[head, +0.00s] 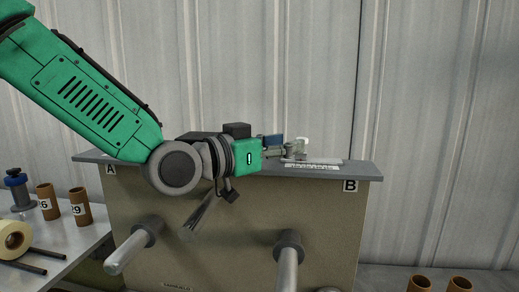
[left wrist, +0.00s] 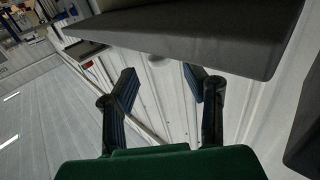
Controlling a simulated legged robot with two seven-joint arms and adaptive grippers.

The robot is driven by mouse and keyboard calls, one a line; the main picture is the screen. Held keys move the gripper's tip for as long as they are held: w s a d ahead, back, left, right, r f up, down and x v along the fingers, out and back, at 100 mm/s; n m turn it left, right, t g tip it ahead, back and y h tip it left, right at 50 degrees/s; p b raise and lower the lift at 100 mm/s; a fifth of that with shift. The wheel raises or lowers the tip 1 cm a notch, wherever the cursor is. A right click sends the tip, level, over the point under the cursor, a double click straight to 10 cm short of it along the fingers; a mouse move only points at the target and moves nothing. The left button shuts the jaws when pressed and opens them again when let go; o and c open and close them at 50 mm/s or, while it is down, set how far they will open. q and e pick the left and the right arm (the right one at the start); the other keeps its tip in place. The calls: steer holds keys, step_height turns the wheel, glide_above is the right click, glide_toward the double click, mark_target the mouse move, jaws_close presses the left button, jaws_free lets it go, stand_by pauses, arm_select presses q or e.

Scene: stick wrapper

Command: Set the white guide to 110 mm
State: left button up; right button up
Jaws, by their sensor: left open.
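My left gripper (head: 290,149) reaches in from the left over the top of the tan machine (head: 325,215). A small white piece (head: 303,141), which looks like the white guide, shows right at its fingertips; I cannot tell whether they touch it. A pale rail with a printed scale (head: 312,166) lies on the grey top plate just right of the fingers. The scale's numbers are too small to read. In the left wrist view the gripper (left wrist: 160,76) has its two blue-padded fingers apart, with no clearly held object between them. My right gripper is not in view.
The grey top plate (head: 360,172) has signs A (head: 111,169) and B (head: 349,185) at its ends. Grey rods (head: 133,248) stick out from the front. A left-hand table holds brown tubes (head: 80,208) and a yellow roll (head: 14,239). More brown tubes (head: 418,284) stand lower right.

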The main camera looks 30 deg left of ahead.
arm_select(q)
steer(key=v, duration=0.8)
steer(key=shift+w, duration=0.15)
steer(key=shift+a, duration=0.15)
stand_by(0.3)
